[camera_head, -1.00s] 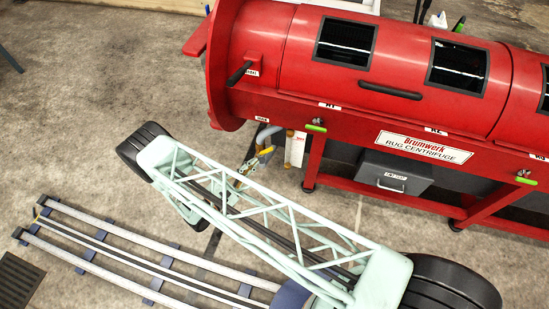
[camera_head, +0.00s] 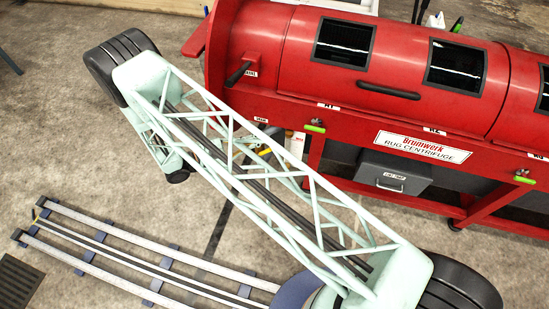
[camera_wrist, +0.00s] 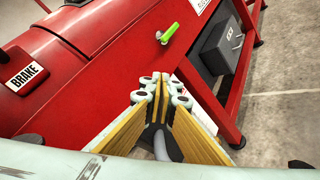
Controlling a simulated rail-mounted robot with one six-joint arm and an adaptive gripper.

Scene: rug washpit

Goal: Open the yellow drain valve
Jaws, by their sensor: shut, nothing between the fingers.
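In the head view, a small yellow piece (camera_head: 265,152), which looks like the drain valve's handle, shows through my arm's lattice below the left end of the red centrifuge. The lattice hides most of the area around it, and I cannot make out the handle's angle. In the wrist view, my gripper (camera_wrist: 163,88) is shut and empty, its yellow-sided fingers together in front of the red machine. A grey curved part (camera_wrist: 163,143) shows between the finger bases. I cannot pick out the valve in the wrist view, nor tell whether the gripper touches it.
The red rug centrifuge (camera_head: 285,100) fills the upper right. Lime-green handles (camera_head: 315,128) stick out from its front, one also close in the wrist view (camera_wrist: 168,34). A grey box (camera_head: 395,172) hangs below. Floor rails (camera_head: 130,255) lie lower left, with open concrete around them.

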